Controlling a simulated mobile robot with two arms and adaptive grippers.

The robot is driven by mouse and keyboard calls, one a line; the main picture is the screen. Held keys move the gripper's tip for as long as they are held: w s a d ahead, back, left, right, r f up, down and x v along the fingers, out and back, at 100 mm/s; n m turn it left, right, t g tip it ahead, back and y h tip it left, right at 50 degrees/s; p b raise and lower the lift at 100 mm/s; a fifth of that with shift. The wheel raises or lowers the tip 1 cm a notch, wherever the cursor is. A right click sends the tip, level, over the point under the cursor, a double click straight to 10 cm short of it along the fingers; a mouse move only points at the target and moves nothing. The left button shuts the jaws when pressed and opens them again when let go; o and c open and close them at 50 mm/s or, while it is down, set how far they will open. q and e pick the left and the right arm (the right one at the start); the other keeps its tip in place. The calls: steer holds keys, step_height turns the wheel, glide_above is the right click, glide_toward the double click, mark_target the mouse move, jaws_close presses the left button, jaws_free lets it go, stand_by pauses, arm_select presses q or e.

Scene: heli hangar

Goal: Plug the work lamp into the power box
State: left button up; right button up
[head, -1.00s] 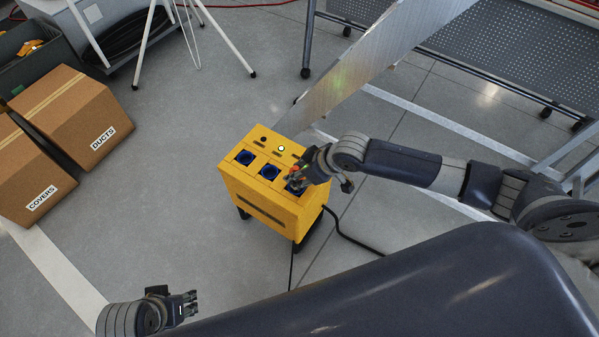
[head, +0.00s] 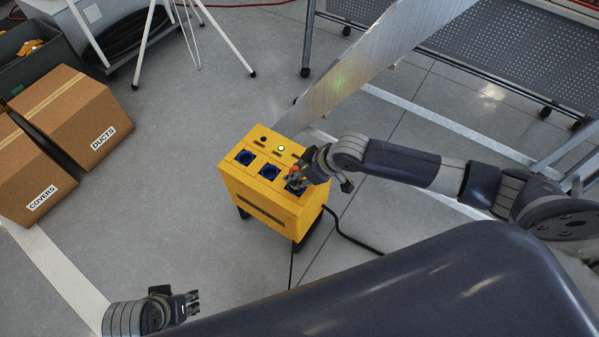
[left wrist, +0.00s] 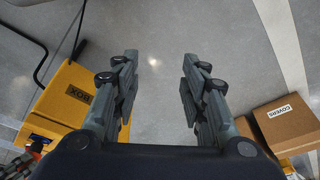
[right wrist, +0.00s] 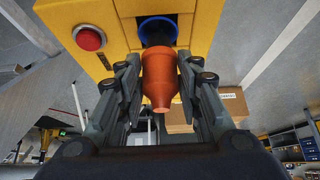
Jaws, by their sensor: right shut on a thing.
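The yellow power box (head: 258,202) stands on the floor with several blue sockets in its top, and it also shows in the left wrist view (left wrist: 68,98). My right gripper (head: 298,178) is at the right-hand socket. In the right wrist view it (right wrist: 157,85) is shut on an orange plug (right wrist: 160,80). The plug's far end is at the blue socket (right wrist: 158,29); I cannot tell how deep it sits. My left gripper (head: 192,303) is open and empty, low at the left, apart from the box. The work lamp itself is not clearly seen.
Cardboard boxes marked DUCTS (head: 75,115) and COVERS (head: 28,180) stand at the left. White tripod legs (head: 150,40) stand at the back. A metal beam (head: 370,65) slants behind the power box. A black cable (head: 350,240) runs along the floor. Floor left of the box is clear.

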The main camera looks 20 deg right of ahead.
arm_select(q)
steer(key=shift+w+f, duration=0.1)
steer(key=shift+f, duration=0.25)
steer(key=shift+w+f, duration=0.1)
steer(key=shift+f, duration=0.15)
steer(key=shift+w+f+p, duration=0.15)
steer(key=shift+f+p, duration=0.15)
steer(key=shift+f, duration=0.05)
steer(key=shift+f, duration=0.1)
steer(key=shift+f, duration=0.3)
steer(key=shift+d, duration=0.1)
steer(key=shift+r, duration=0.15)
arm_select(e)
steer(key=shift+f, duration=0.2)
arm_select(q)
steer(key=shift+s+r, duration=0.45)
steer(key=shift+r, duration=0.3)
arm_select(e)
steer(key=shift+f, duration=0.6)
